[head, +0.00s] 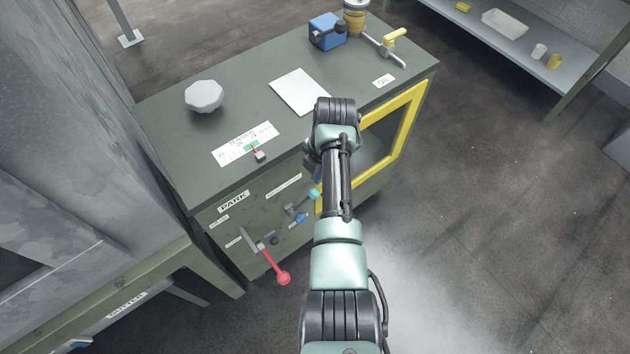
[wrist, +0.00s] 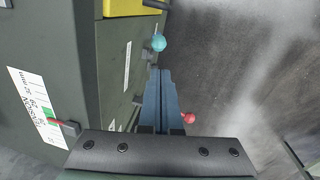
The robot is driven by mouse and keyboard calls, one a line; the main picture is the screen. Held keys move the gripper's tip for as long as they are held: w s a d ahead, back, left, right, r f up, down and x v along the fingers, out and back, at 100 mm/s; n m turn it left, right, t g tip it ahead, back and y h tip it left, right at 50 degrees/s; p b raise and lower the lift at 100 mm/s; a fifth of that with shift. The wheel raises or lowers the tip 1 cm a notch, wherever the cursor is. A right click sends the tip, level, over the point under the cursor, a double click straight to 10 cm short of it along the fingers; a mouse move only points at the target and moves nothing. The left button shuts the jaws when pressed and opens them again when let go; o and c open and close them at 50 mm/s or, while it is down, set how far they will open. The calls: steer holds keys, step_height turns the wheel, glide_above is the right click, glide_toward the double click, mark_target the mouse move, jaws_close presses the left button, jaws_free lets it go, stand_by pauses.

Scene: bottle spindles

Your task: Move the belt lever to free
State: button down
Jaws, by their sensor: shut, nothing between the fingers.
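Two levers sit on the front face of the green cabinet; their small labels are too small to read, so I cannot tell which is the belt lever. One lever has a red knob (head: 283,278) and slants down to the right from its grey plate. The other has a teal knob (head: 313,194) and sits higher and to the right. In the wrist view my gripper (wrist: 161,72) is shut and empty. The teal knob (wrist: 159,42) is just beyond its fingertips, apparently apart. The red knob (wrist: 189,117) is to the right of the fingers, partly hidden.
The cabinet top (head: 350,75) holds a white knob (head: 204,96), a paper sheet (head: 299,91), a tension scale (head: 245,144), a blue block (head: 326,31) and a yellow-handled valve (head: 395,37). A yellow frame (head: 408,125) borders the cabinet opening.

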steer(key=shift+d+r, duration=0.25)
steer(key=shift+r, duration=0.5)
steer(key=shift+d+r, duration=0.2)
steer(key=shift+r, duration=0.55)
